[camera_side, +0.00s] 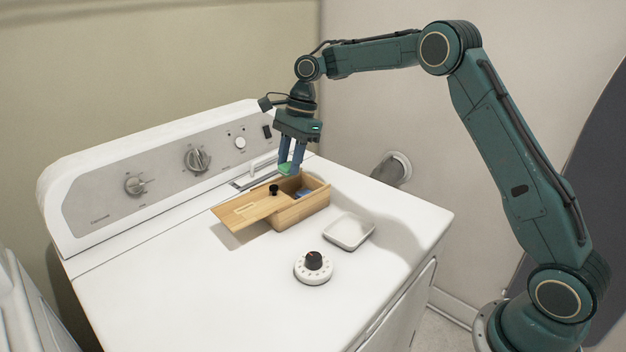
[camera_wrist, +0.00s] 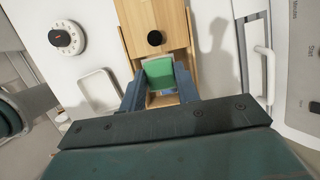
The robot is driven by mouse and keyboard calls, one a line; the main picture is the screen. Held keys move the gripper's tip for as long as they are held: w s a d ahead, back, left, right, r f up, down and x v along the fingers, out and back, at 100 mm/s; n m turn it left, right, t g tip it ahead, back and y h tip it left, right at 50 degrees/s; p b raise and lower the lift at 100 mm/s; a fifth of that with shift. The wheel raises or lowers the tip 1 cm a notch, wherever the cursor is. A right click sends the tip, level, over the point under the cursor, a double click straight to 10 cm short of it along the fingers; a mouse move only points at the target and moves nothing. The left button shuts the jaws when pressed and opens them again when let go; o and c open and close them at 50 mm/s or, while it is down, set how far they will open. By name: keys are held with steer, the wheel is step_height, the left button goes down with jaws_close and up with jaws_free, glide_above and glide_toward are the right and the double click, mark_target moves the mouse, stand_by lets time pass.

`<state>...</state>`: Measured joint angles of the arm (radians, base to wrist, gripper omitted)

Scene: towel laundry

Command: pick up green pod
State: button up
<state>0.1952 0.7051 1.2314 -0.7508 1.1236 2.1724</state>
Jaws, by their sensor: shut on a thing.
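My gripper (camera_side: 290,163) is shut on the green pod (camera_side: 284,169), just above the open part of a wooden box (camera_side: 305,208). In the wrist view the green pod (camera_wrist: 160,74) sits between the two blue fingertips of my gripper (camera_wrist: 160,84). The box's wooden lid (camera_side: 245,208) has a black knob (camera_wrist: 155,38) and is slid partly off toward the left. Something blue (camera_side: 305,192) shows inside the open part of the box; most of the inside is hidden.
The box stands on a white washer top (camera_side: 190,285). A small white dish (camera_side: 349,233) and a white dial timer with a black knob (camera_side: 313,268) stand in front of it. The control panel (camera_side: 170,172) rises behind. The front left of the top is clear.

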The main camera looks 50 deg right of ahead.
steer(key=shift+r, duration=0.3)
stand_by(0.5)
